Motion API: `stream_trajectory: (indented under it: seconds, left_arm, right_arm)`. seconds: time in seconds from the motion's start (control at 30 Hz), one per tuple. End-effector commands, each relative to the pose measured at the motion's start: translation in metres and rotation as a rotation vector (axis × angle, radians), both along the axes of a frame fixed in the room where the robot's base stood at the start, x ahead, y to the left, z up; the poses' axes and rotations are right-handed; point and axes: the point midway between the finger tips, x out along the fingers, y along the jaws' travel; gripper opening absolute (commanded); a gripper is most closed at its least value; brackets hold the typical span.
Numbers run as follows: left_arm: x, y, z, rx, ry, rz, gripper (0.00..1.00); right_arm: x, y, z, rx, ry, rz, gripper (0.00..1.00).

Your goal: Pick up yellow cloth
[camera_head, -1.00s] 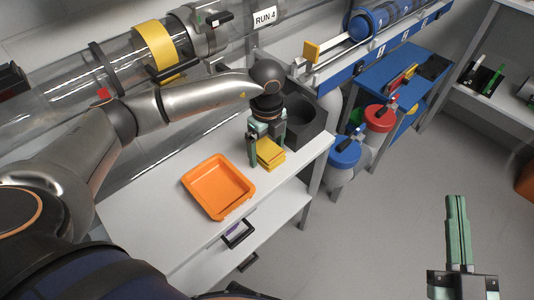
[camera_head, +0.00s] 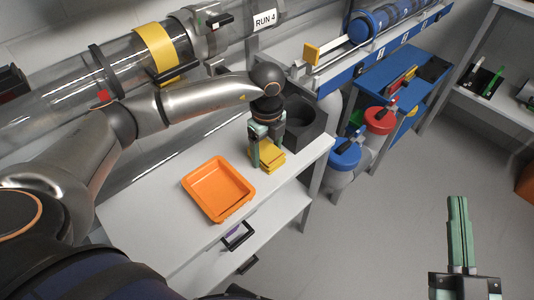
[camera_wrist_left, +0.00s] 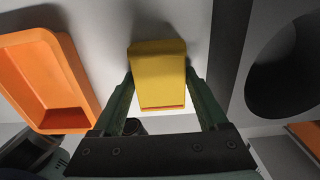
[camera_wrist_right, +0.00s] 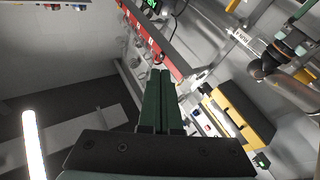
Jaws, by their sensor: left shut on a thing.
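The yellow cloth (camera_head: 270,155) is a folded stack on the white table, right of the orange tray. In the left wrist view the yellow cloth (camera_wrist_left: 158,78) lies between the two green fingers. My left gripper (camera_head: 266,158) points down at it and is shut on it; it also shows in the left wrist view (camera_wrist_left: 160,100). Whether the cloth touches the table is hard to tell. My right gripper (camera_head: 458,205) is away from the table over the floor, its fingers together and empty; they also show in the right wrist view (camera_wrist_right: 159,85).
The orange tray (camera_head: 219,188) lies left of the cloth, and a dark grey holder with a round opening (camera_head: 302,122) stands just right of it. Clear tubing runs behind the table. Blue-lidded (camera_head: 344,154) and red-lidded (camera_head: 380,120) canisters stand to the right. The table's front left is clear.

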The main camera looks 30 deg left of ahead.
Motion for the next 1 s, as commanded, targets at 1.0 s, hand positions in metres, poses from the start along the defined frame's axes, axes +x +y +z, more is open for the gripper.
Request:
stream_trajectory:
  seconds: [1.0]
  left_arm:
    - [-0.037,-0.019,0.085,-0.002,-0.005,-0.004,0.23]
  right_arm:
    - [-0.002,-0.008,-0.137,-0.005,0.577,-0.069,0.0]
